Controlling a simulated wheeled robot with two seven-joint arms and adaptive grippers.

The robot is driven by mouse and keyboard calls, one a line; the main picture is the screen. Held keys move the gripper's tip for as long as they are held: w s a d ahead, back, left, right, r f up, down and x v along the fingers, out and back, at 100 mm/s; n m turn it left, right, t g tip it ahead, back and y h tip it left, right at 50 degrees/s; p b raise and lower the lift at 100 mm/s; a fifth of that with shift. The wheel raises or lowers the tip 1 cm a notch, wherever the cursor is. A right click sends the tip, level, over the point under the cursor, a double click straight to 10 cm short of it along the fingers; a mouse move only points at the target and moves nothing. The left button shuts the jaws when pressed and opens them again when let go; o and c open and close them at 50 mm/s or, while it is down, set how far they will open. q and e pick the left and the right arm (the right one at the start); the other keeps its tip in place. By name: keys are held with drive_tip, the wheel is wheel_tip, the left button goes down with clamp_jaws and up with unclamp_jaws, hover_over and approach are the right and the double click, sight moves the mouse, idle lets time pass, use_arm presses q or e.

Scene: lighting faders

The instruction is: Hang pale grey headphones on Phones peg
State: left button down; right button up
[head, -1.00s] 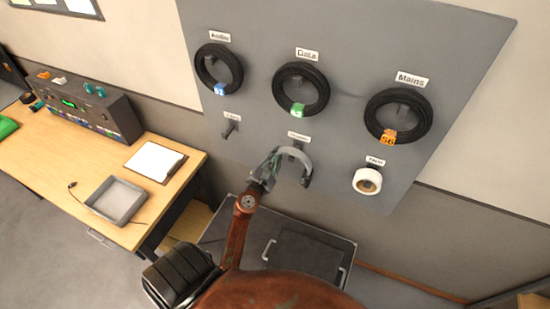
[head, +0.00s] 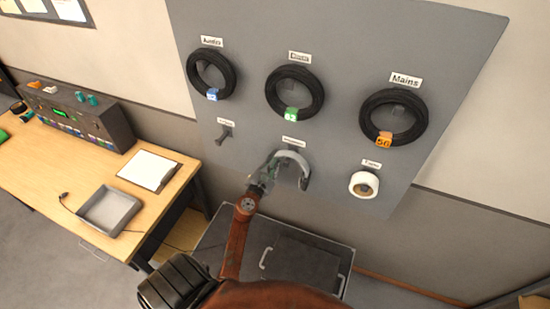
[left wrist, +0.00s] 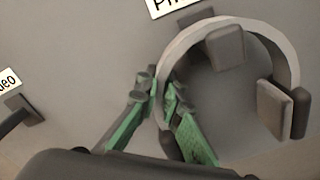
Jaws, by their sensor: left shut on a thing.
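The pale grey headphones (head: 292,156) are at the wall board, below the partly blurred Phones label (head: 293,142). In the left wrist view their curved band (left wrist: 286,48) arches over the grey peg (left wrist: 225,46), which shows just under the top of the band. I cannot tell whether band and peg touch. One ear pad (left wrist: 272,108) hangs at the right; the other is mostly hidden by my gripper. My left gripper (head: 270,173) is shut on the left side of the headphones, its green-padded fingers (left wrist: 162,98) around the band. My right gripper is not in view.
Black cable coils hang above, including Data (head: 295,93) and Mains (head: 393,118). An empty peg (head: 225,134) is at left; a white tape roll (head: 364,185) hangs at right. A dark case (head: 308,262) stands below, and a desk (head: 60,185) is at left.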

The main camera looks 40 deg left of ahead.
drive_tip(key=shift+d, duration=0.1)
use_arm(q)
drive_tip(key=c, duration=2)
unclamp_jaws()
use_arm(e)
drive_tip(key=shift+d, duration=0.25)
use_arm(q)
drive_tip(key=shift+s, duration=0.1)
drive_tip(key=shift+s+d, duration=0.1)
drive_tip(key=shift+s, duration=0.2)
drive_tip(key=v, duration=1.1)
drive_tip(key=shift+s+d, duration=0.1)
drive_tip(key=shift+s, duration=0.05)
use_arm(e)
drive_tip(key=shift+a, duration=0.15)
